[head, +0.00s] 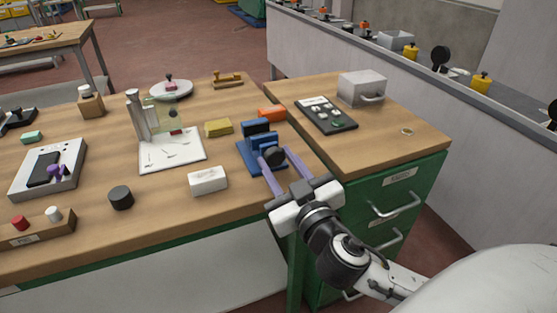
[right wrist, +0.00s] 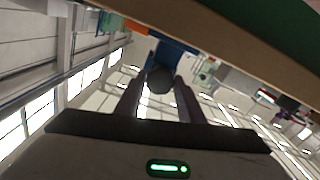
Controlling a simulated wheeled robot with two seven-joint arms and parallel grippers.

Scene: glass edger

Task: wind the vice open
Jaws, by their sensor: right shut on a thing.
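The blue vice (head: 254,150) stands on the wooden bench near its right front edge. A dark round knob (head: 274,155) is on the vice's near side. My right gripper (head: 275,162) reaches up to the vice from the front, and its two purple fingers are shut on the knob, one on each side. In the right wrist view the dark knob (right wrist: 161,80) sits between the fingertips, with the blue vice (right wrist: 178,50) behind it. The gap between the vice jaws is hard to make out. My left gripper is not in view.
A white block (head: 207,181) lies left of the vice, with a black cylinder (head: 121,197) further left. A yellow block (head: 219,128) and an orange block (head: 271,113) lie behind it. A green drawer cabinet (head: 378,205) adjoins the bench on the right.

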